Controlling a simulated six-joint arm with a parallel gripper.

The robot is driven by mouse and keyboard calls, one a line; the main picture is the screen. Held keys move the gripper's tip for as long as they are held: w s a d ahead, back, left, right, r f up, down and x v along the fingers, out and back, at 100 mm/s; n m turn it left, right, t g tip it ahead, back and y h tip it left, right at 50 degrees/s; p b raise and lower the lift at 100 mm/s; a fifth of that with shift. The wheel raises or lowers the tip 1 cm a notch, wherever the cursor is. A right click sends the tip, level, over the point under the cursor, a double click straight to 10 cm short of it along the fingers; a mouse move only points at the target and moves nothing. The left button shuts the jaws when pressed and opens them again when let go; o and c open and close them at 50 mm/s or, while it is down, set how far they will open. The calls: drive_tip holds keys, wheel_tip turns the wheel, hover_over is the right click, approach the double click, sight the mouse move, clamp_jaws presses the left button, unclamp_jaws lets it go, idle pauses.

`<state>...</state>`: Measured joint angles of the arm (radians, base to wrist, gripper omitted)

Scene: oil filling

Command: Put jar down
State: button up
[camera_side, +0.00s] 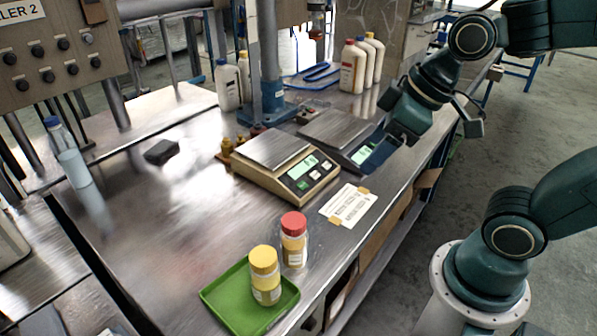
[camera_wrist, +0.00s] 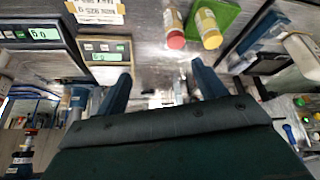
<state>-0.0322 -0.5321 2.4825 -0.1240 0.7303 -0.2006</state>
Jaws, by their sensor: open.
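A jar with a yellow lid (camera_side: 265,279) stands upright in the green tray (camera_side: 219,309) at the front of the table. A jar with a red lid (camera_side: 294,246) stands upright on the steel table just beside the tray's back right edge. In the wrist view the red-lidded jar (camera_wrist: 174,27) and yellow-lidded jar (camera_wrist: 208,28) show at the top, beyond my fingers. My gripper (camera_side: 438,122) is open and empty, raised near the table's right edge beside the scales. Its two spread fingers (camera_wrist: 160,72) show in the wrist view with nothing between them.
A beige scale (camera_side: 285,166) and a dark blue scale (camera_side: 344,139) stand mid-table, with a taped paper (camera_side: 348,205) before them. White bottles (camera_side: 353,67) stand at the back. A clear blue-capped bottle (camera_side: 68,153) stands at left. The left-middle table is mostly clear.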

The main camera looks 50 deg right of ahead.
drive_tip(key=s+d+r+m+h, duration=0.1)
drive_tip(key=s+d+r+m, duration=0.1)
drive_tip(key=s, duration=0.3)
drive_tip(key=shift+d+m, duration=0.65)
drive_tip(key=shift+m, duration=0.25)
drive_tip(key=shift+w, duration=0.1)
idle(0.4)
